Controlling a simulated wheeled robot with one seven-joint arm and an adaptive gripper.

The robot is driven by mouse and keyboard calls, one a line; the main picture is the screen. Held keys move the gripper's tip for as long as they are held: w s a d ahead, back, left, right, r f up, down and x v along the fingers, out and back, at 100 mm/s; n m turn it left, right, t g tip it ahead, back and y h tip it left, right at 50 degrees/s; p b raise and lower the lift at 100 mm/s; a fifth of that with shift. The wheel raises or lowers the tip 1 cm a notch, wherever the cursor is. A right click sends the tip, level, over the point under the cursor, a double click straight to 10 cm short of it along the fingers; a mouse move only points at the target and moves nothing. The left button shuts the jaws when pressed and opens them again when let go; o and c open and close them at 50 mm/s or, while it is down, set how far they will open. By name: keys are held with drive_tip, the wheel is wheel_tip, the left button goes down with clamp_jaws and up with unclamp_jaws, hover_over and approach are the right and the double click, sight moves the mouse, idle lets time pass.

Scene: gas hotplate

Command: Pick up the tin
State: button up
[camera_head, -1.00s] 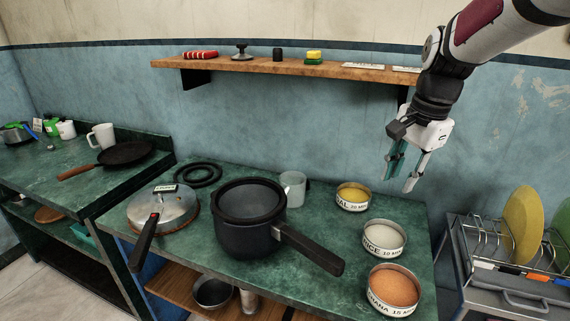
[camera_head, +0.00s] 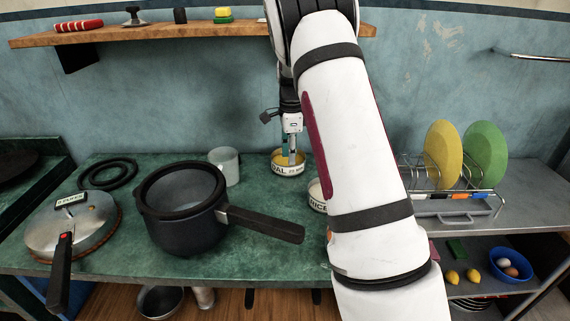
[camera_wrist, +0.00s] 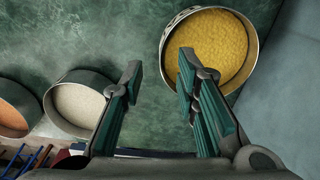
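A round tin with yellow contents (camera_head: 289,170), labelled "DAL", stands on the green counter behind the pot. It also shows in the wrist view (camera_wrist: 222,42). My gripper (camera_head: 291,156) points down at this tin. In the wrist view my gripper (camera_wrist: 160,68) is open and empty. Its right finger overlaps the tin's near-left rim and its left finger is over bare counter. I cannot tell if a finger touches the tin. A tin of white grains (camera_wrist: 80,104), labelled "RICE", and a tin of orange contents (camera_wrist: 12,112) stand to the left in the wrist view.
A dark pot (camera_head: 182,216) with a long handle stands left of the tins, a grey mug (camera_head: 225,164) behind it. A lidded pan (camera_head: 72,232) is at the far left. A dish rack (camera_head: 462,190) with plates stands right. A wooden shelf (camera_head: 110,33) hangs above.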

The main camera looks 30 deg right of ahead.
sight(291, 168)
wheel_tip(291, 168, down, 6)
drive_tip(key=shift+d+f, duration=0.1)
idle(0.4)
clamp_jaws()
